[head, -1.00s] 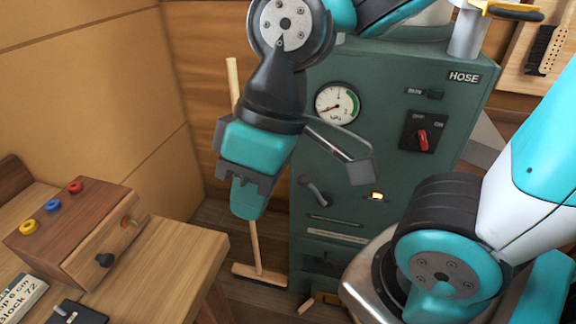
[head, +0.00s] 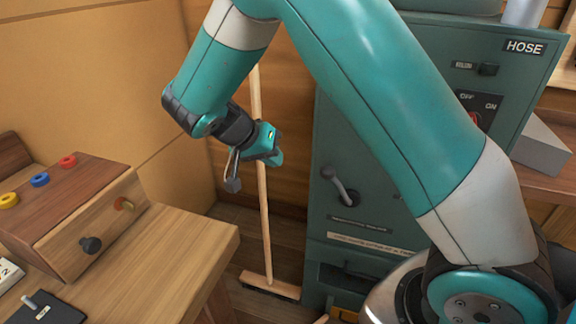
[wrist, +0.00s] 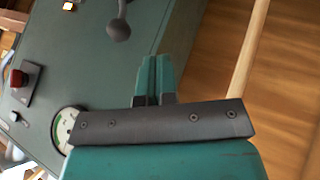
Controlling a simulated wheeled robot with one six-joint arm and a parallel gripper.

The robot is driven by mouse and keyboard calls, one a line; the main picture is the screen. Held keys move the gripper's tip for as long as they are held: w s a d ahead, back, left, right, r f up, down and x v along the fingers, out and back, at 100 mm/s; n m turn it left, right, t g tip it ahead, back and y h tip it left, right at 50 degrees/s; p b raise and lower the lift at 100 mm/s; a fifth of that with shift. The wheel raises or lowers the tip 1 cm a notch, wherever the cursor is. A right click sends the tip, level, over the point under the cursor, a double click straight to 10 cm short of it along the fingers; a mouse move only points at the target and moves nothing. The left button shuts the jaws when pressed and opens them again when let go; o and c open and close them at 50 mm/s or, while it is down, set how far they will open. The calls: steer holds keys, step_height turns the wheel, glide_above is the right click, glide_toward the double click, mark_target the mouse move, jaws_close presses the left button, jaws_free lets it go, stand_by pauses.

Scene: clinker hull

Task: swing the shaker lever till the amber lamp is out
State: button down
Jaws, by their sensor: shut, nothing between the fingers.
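The shaker lever (head: 340,186) is a dark grey arm with a ball knob on the front of the green cabinet (head: 400,110). It slants down to the right from its pivot. In the wrist view its knob (wrist: 119,29) hangs near the top, beyond my fingertips. The amber lamp (wrist: 68,6) glows at the top left of the wrist view; my arm hides it in the head view. My gripper (head: 277,157) is shut and empty, left of the lever and apart from it. Its closed teal fingers (wrist: 157,62) point toward the cabinet's edge in the wrist view.
A broom (head: 262,200) leans upright just behind my gripper, left of the cabinet. A wooden bench (head: 190,245) with a box (head: 75,215) stands at left. The cabinet also bears a red switch (wrist: 19,78) and a gauge (wrist: 66,122).

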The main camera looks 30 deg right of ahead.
steer(key=s+d+f, duration=0.2)
steer(key=d+f, duration=0.3)
steer(key=d, duration=0.3)
steer(key=shift+s+d+f+p, duration=0.3)
steer(key=shift+s+f+p, duration=0.1)
steer(key=shift+a+r, duration=0.1)
steer(key=shift+a, duration=0.05)
